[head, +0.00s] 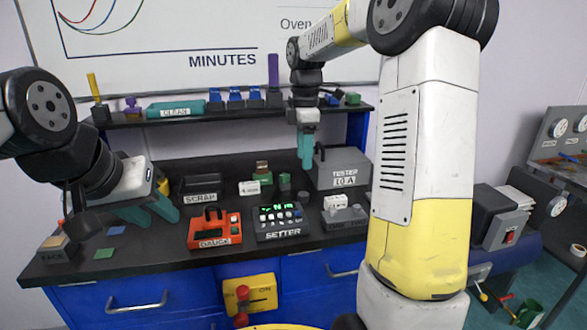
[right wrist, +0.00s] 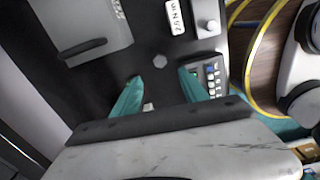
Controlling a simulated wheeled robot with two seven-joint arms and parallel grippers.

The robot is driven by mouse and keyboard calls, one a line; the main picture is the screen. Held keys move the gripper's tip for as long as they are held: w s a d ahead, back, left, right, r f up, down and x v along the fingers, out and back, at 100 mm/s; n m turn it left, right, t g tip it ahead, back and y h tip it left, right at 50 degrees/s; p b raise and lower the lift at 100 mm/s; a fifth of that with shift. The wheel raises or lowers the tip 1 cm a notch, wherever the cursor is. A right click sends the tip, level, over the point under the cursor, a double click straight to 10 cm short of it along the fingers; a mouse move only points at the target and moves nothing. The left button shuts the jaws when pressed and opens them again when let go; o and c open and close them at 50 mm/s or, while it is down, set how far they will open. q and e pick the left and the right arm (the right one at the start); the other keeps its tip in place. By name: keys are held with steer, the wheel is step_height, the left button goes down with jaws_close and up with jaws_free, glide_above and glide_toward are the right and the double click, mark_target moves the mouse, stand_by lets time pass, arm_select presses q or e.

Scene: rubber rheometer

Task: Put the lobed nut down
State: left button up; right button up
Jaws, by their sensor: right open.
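A small grey six-sided piece (right wrist: 161,61), which may be the lobed nut, lies on the dark bench top in the right wrist view. It is just beyond the fingertips of my right gripper (right wrist: 160,82), between their lines and apart from them. The teal fingers are spread, with nothing held between them. In the head view my right gripper (head: 305,165) points down above the bench, beside the grey tester box. My left gripper (head: 155,212) is low over the left of the bench, its teal fingers apart, with nothing seen between them.
The tester box (head: 341,168), the setter (head: 282,221) with its lit display, the orange gauge (head: 214,230) and the scrap bin (head: 200,188) stand on the bench (head: 160,252). A shelf (head: 225,114) with several tools runs behind. Bare bench shows around the small piece.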

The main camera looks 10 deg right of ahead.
steer(key=s+a+r+m+t, duration=0.1)
steer(key=s+r+m+t, duration=0.1)
steer(key=s+r+m, duration=0.3)
steer(key=s+r+m+t, duration=0.1)
steer(key=s+m, duration=0.2)
steer(key=s, duration=0.4)
steer(key=s+a+f+m+t+y, duration=0.1)
steer(key=s+f+m+t+y, duration=0.1)
steer(key=s+m, duration=0.7)
steer(key=s+f+t, duration=0.1)
steer(key=s, duration=0.2)
steer(key=shift+s+f, duration=0.15)
steer(key=shift+f, duration=0.15)
